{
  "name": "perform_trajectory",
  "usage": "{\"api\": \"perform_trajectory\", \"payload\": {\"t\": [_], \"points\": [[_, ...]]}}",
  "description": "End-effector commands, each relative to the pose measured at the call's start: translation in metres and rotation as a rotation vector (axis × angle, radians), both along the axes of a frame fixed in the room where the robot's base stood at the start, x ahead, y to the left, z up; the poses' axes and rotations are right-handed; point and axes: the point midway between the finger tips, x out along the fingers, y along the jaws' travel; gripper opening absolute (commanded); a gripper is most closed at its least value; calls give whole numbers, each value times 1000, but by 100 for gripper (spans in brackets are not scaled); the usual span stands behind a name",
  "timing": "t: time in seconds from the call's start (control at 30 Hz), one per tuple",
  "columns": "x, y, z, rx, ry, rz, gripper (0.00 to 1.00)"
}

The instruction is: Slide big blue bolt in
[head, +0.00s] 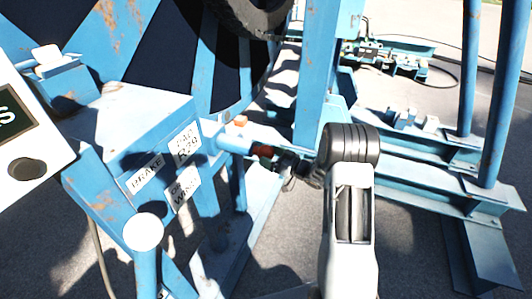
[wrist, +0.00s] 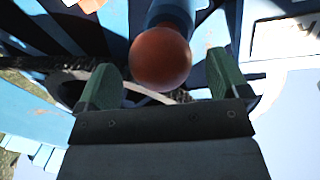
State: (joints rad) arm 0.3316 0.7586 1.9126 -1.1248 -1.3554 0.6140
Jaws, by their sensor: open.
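The big blue bolt (head: 235,144) sticks out from the right side of a blue steel housing in the head view. Its orange-brown round end knob (head: 264,150) points toward my gripper (head: 272,159). In the wrist view the knob (wrist: 161,58) sits at the top middle, with the blue shaft (wrist: 172,14) behind it. My gripper is open, with one green fingertip on each side of the knob. Gaps show on both sides, so the fingers do not look closed on it. The bolt's inner end is hidden in the housing.
The blue housing (head: 130,125) carries white labels, one reading "BRAKE". A large blue reel (head: 160,45) with a dark tyre (head: 250,18) stands behind. A blue upright post (head: 313,80) rises just beyond my gripper. Blue rails (head: 430,185) lie at the right; paved ground is open at the lower right.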

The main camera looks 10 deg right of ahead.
Motion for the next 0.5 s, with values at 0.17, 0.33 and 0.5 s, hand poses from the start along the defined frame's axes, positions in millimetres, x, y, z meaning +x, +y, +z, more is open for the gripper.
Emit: {"api": "perform_trajectory", "payload": {"t": [0.17, 0.33, 0.5], "points": [[15, 14, 0, -1, 1, 1, 93], [21, 20, 0, 0, 0, 0, 93], [22, 21, 0, 0, 1, 0, 93]]}}
